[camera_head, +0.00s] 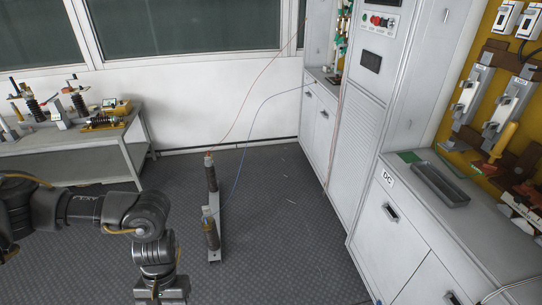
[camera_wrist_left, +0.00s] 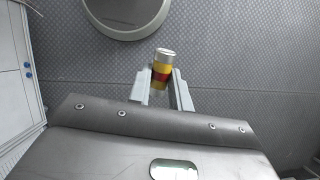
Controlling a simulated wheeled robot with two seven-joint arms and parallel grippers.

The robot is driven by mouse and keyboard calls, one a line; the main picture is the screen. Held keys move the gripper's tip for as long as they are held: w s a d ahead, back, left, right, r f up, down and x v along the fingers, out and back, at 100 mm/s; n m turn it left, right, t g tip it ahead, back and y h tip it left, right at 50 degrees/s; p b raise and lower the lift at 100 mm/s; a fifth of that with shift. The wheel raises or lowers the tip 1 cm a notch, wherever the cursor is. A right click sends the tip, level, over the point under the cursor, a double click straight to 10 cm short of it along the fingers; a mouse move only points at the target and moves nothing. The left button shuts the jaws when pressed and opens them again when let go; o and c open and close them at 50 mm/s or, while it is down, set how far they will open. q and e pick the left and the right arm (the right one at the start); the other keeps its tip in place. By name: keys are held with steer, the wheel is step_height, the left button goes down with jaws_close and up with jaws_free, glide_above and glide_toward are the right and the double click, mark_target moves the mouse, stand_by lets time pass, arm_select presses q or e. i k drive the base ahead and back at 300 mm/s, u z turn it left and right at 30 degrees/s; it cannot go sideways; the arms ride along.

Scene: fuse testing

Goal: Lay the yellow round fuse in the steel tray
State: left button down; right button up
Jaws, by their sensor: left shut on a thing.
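The yellow round fuse (camera_wrist_left: 163,62), with a silver end cap and a red band, is between the fingers of my left gripper (camera_wrist_left: 161,80) in the left wrist view. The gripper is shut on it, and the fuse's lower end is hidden. The patterned floor shows behind it. In the head view my left arm comes in from the left and its gripper is cut off by the bottom edge. The steel tray (camera_head: 440,184), a dark long shallow box, lies on the cabinet counter at the right, well apart from my left arm. My right gripper is not in view.
A white cabinet counter (camera_head: 473,220) runs along the right, below a yellow panel (camera_head: 457,88) with switches. A stand with two dark posts (camera_head: 212,208) and trailing wires stands on the floor (camera_head: 285,225) between my left arm and the cabinets. A table (camera_head: 88,155) with equipment is at the left.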

mark_target(438, 182)
steer(key=i, duration=1.45)
steer(key=z, duration=3.4)
